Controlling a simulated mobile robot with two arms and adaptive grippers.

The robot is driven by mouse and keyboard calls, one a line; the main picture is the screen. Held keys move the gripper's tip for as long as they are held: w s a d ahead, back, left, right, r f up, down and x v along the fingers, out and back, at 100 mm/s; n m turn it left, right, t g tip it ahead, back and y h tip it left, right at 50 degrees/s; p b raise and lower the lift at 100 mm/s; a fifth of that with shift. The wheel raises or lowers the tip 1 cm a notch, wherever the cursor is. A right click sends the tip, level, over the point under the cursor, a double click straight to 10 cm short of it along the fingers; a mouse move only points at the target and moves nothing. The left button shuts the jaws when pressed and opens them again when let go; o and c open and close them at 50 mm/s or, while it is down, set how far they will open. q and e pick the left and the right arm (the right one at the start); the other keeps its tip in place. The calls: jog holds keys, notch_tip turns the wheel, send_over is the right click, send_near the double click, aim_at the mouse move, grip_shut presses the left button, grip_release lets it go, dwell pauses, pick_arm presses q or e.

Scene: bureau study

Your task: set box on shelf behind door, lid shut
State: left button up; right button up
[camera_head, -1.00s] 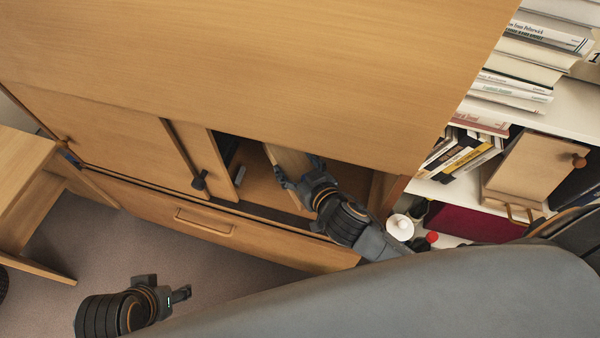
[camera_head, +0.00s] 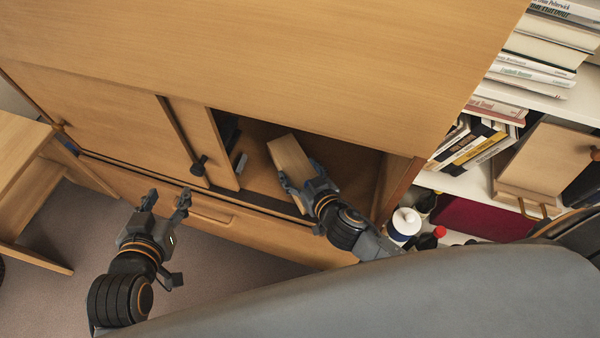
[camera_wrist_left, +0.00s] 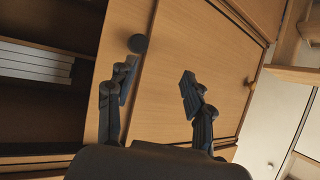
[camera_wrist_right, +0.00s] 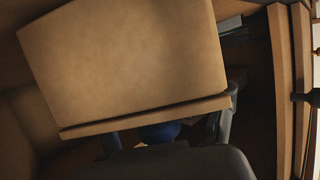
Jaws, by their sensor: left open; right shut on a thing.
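A light wooden box (camera_head: 287,155) is inside the open right part of the cabinet, tilted in the head view. My right gripper (camera_head: 302,183) is shut on its near end. In the right wrist view the box (camera_wrist_right: 125,60) fills the upper middle, with a thin projecting edge facing me; no gap shows at a lid. The shelf (camera_head: 258,180) lies below it; whether they touch I cannot tell. The sliding door (camera_head: 218,150) with a black knob (camera_head: 200,165) stands left of the opening. My left gripper (camera_head: 167,199) is open and empty in front of the doors, below-left of the knob.
Dark books or files stand in the cabinet behind the door edge, and a small grey item (camera_head: 240,163) lies near it. A drawer (camera_head: 270,235) runs below. Right are a bookshelf with books (camera_head: 475,145) and bottles (camera_head: 405,222). A wooden desk (camera_head: 22,165) stands left.

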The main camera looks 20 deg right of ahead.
pick_arm(q)
jog(key=shift+w+d+r, duration=0.1)
jog(key=shift+w+r, duration=0.1)
jog(key=shift+r, duration=0.2)
pick_arm(e)
jog(key=shift+f, duration=0.1)
pick_arm(q)
jog(key=shift+t, duration=0.3)
pick_arm(e)
jog(key=shift+f, duration=0.1)
jog(key=o, duration=1.5)
pick_arm(q)
jog(key=shift+w+d+r, duration=0.1)
jog(key=shift+w+r, duration=0.05)
jog(key=shift+r, duration=0.1)
